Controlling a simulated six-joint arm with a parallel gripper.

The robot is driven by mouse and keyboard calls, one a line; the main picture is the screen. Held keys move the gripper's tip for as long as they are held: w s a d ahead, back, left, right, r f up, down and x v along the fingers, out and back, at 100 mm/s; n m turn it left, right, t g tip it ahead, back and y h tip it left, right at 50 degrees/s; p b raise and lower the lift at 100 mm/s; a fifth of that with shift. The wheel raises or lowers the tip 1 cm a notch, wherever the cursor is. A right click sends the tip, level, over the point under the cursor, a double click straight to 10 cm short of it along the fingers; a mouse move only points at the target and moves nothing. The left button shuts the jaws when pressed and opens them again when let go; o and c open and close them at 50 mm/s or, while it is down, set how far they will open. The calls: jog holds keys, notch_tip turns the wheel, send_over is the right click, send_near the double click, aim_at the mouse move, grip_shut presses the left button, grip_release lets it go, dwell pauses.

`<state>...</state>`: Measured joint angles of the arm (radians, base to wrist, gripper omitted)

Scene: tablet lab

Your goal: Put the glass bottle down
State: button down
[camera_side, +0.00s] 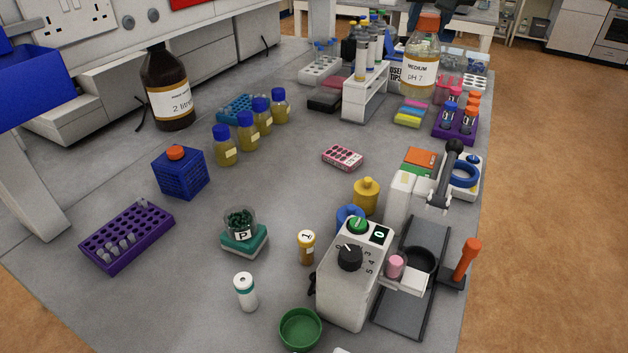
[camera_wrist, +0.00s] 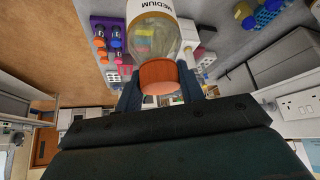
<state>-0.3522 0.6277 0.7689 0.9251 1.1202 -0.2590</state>
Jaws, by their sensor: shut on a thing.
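The glass bottle (camera_side: 421,62) is clear, with a white "MEDIUM pH 7" label and an orange cap. It is upright near the back right of the bench in the side view. I cannot tell whether its base touches the bench. In the wrist view the bottle (camera_wrist: 155,38) shows cap-first, its cap and neck between the two dark fingers. My gripper (camera_wrist: 160,84) is shut on the bottle near its cap. In the side view only a dark part of my gripper shows at the top edge, above and around the cap.
A white rack with tubes (camera_side: 366,92) stands close left of the bottle. Coloured sticky pads (camera_side: 410,113) and a purple tube rack (camera_side: 456,125) are in front of it. A pink rack (camera_side: 343,157) lies mid-bench, with bare grey surface around it. The right bench edge is near.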

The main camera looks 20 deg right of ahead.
jog(key=shift+s+d, duration=0.1)
jog(key=shift+d+f, duration=0.1)
jog(key=shift+f, duration=0.55)
notch_tip(320, 180, down, 14)
jog(key=shift+f, duration=0.15)
dwell(0.3)
jog(key=shift+f, duration=2.25)
jog(key=c, duration=0.9)
grip_release()
jog(key=shift+f, duration=0.1)
